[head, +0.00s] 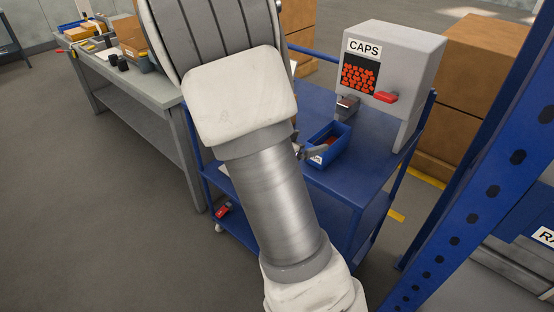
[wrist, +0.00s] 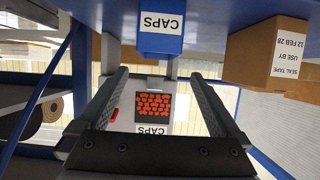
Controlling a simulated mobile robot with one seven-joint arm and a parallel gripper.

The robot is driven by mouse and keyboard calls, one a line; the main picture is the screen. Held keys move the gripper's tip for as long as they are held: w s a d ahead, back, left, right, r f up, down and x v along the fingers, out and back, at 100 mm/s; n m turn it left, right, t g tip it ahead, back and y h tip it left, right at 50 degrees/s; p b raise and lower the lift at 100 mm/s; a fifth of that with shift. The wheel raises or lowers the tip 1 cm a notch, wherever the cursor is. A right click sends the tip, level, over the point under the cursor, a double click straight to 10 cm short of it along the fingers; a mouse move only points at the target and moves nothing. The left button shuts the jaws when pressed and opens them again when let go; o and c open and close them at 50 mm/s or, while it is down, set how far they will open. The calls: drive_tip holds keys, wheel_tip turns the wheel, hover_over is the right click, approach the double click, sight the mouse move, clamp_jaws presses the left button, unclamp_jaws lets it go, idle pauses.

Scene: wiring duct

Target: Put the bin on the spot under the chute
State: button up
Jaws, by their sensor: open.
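The blue bin (head: 335,152) stands on the blue trolley's top, with something reddish inside. In the wrist view, which is upside down, its CAPS label (wrist: 162,24) faces me. The white CAPS dispenser (head: 405,55) stands behind it, with a window of red caps and a red lever (head: 386,97). Its grey chute (head: 347,104) is above and behind the bin; the spot beneath is not clearly visible. My gripper (wrist: 158,72) is open, its fingers spread toward the bin with nothing held. In the head view my arm mostly hides it; a finger shows close to the bin.
A cardboard box labelled SEAL TAPE (wrist: 268,52) is near the bin in the wrist view. The blue trolley (head: 375,165) has raised rails, and a blue perforated post (head: 480,170) stands at right. A grey bench (head: 130,85) with boxes is at left.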

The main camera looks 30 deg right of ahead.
drive_tip(key=w+a+r+n+t+y, duration=0.3)
drive_tip(key=a+r+y, duration=0.15)
drive_tip(key=a, duration=0.45)
drive_tip(key=w+a+r+n+t+y, duration=0.25)
drive_tip(key=a+y, duration=0.35)
drive_tip(key=a, duration=0.4)
drive_tip(key=s+a+r+n+g+y, duration=0.1)
drive_tip(key=s+a+r+n+y, duration=0.1)
drive_tip(key=s+a+r+n, duration=0.3)
drive_tip(key=s+a+r+n+y, duration=0.1)
drive_tip(key=s+a+n+y, duration=0.1)
drive_tip(key=s+a, duration=0.35)
drive_tip(key=s+d+n+g+h, duration=0.1)
drive_tip(key=s+d+n+g, duration=0.1)
drive_tip(key=s, duration=1)
drive_tip(key=shift+d+f+g+h, duration=0.35)
drive_tip(key=shift+d+f+g, duration=0.05)
drive_tip(key=shift+d+g, duration=0.1)
drive_tip(key=shift+r, duration=0.1)
